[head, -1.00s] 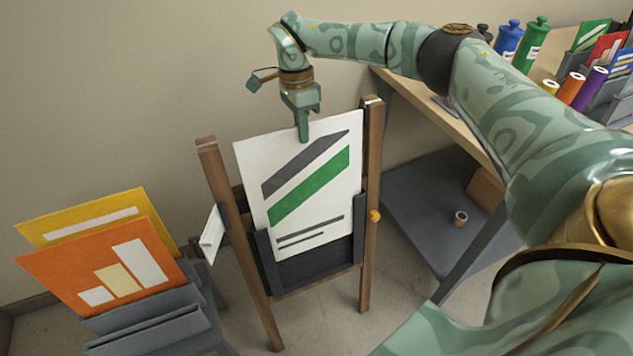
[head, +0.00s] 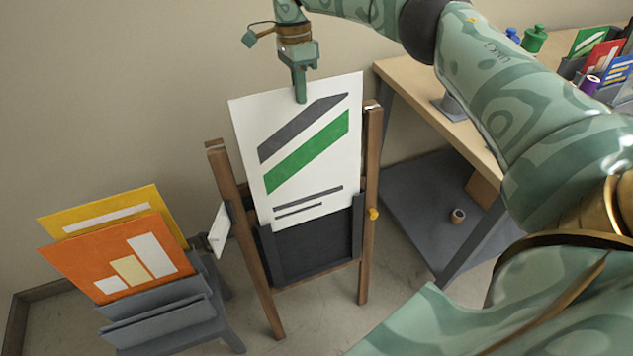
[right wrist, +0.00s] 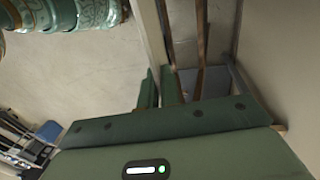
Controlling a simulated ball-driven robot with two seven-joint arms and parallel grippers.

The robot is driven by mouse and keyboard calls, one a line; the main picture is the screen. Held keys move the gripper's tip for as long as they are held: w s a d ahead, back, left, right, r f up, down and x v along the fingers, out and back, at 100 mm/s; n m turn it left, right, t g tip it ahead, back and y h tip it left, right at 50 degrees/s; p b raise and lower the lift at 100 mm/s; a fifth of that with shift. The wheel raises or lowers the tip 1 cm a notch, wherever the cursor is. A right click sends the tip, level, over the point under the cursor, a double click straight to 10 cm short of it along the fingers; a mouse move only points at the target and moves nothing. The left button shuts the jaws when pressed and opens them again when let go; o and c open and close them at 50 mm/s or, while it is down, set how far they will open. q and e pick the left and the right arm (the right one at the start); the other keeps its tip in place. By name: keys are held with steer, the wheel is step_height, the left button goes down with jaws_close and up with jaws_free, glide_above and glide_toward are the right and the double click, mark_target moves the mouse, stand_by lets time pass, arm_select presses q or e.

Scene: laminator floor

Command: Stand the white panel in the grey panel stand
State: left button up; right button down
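The white panel (head: 327,190), with a dark grey stripe, a green stripe and thin dark lines, stands upright in front of the wooden easel (head: 262,290). Its lower edge is near the top of the easel's dark pocket (head: 312,252); I cannot tell whether it is fully clear. My right gripper (head: 301,92) is shut on the panel's top edge. In the right wrist view the pale panel (right wrist: 153,35) shows nearly edge-on between the fingers (right wrist: 159,88). The grey panel stand (head: 160,322) is at lower left, holding an orange panel (head: 95,262) and a yellow panel (head: 150,200). My left gripper is out of view.
A small white card (head: 219,230) sticks out on the easel's left side, between easel and stand. A wooden table (head: 440,112) at right carries bottles and a rack of panels. The stand's front slots look empty.

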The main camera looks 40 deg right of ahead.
step_height(320, 180, up, 8)
steer(key=w+p, duration=0.1)
steer(key=shift+w+f+p, duration=0.15)
steer(key=shift+p, duration=0.25)
steer(key=shift+d+f, duration=0.1)
steer(key=shift+d, duration=0.05)
